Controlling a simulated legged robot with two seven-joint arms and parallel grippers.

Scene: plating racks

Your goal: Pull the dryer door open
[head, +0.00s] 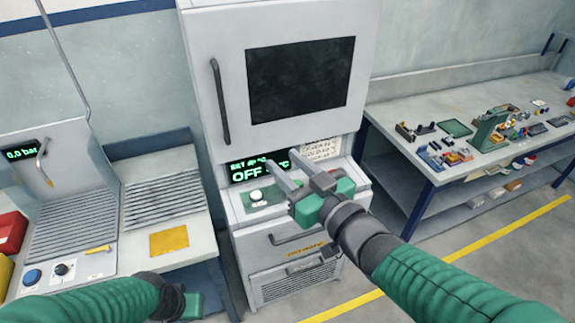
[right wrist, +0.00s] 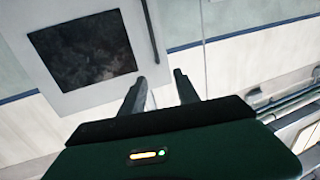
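The dryer door (head: 365,40) is a white panel with a dark window (head: 300,80). It looks shut, and it also shows in the right wrist view (right wrist: 125,20). Its dark vertical handle (head: 220,102) is on the door's left side in the head view. In the right wrist view the handle (right wrist: 150,30) lies beyond the fingertips. My right gripper (head: 282,160) is open and empty, in front of the panel below the door, right of the handle and lower. My left gripper (head: 190,305) is low at the bottom left; its fingers cannot be made out.
Below the door are a green "OFF" display (head: 247,172) and a white knob (head: 256,195). A lower drawer handle (head: 295,236) sits beneath. A bench with a ribbed drainboard (head: 160,203) stands left. A workbench (head: 400,135) with many small parts stands right.

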